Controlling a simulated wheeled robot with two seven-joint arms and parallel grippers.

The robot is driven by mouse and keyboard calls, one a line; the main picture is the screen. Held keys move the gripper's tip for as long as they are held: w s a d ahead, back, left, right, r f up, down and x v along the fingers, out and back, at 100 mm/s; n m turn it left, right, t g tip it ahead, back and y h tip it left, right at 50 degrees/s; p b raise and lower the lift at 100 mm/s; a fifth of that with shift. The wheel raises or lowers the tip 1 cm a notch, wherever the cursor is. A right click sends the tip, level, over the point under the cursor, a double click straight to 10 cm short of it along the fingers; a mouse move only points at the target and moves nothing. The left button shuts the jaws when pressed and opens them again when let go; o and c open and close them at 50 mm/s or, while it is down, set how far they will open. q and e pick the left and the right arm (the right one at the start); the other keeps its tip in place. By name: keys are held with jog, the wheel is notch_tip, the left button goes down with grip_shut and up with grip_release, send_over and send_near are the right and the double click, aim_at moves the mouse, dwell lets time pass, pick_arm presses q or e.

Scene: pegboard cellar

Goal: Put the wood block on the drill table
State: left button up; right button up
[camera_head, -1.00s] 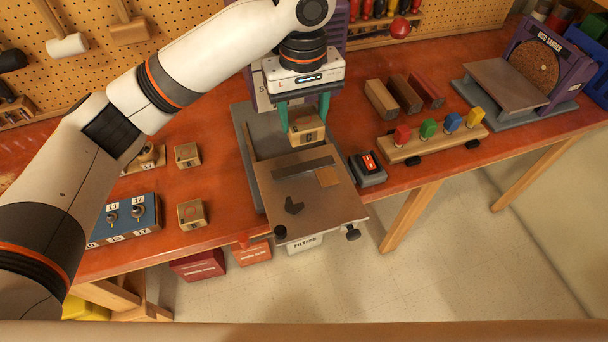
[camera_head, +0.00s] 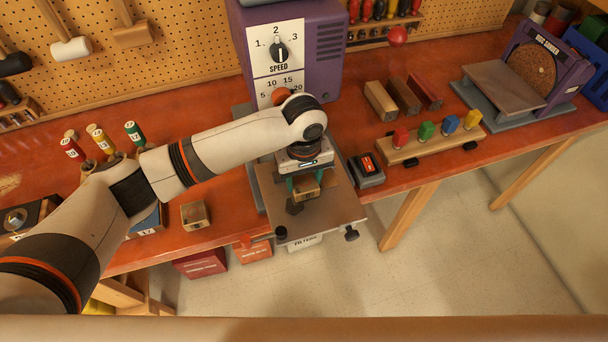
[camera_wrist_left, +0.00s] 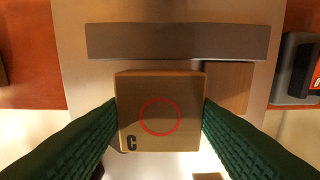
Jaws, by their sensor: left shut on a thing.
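The wood block (camera_head: 307,190) is in my left gripper (camera_head: 305,184), which is shut on its sides. In the left wrist view the block (camera_wrist_left: 160,118) shows a red circle and a letter C between the green fingers (camera_wrist_left: 160,122). The drill table (camera_head: 341,211), a grey-brown plate, lies under the block. I cannot tell whether the block touches the plate. A dark fence bar (camera_wrist_left: 178,41) lies on the table beyond the block in the wrist view, with a tan wooden square (camera_wrist_left: 229,86) beside the block. My right gripper is not in view.
The purple drill press (camera_head: 318,50) stands behind my arm. A red-buttoned switch box (camera_head: 367,169) sits right of the table. A dark angular piece (camera_head: 294,208) lies on the table. Another wood block (camera_head: 194,215) is on the bench at left. The table's front right is clear.

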aim_at(305, 181)
pick_arm(q)
jog(key=shift+f, duration=0.15)
jog(key=o, duration=1)
jog(key=shift+r+b, duration=1.45)
jog(key=shift+r, duration=4.65)
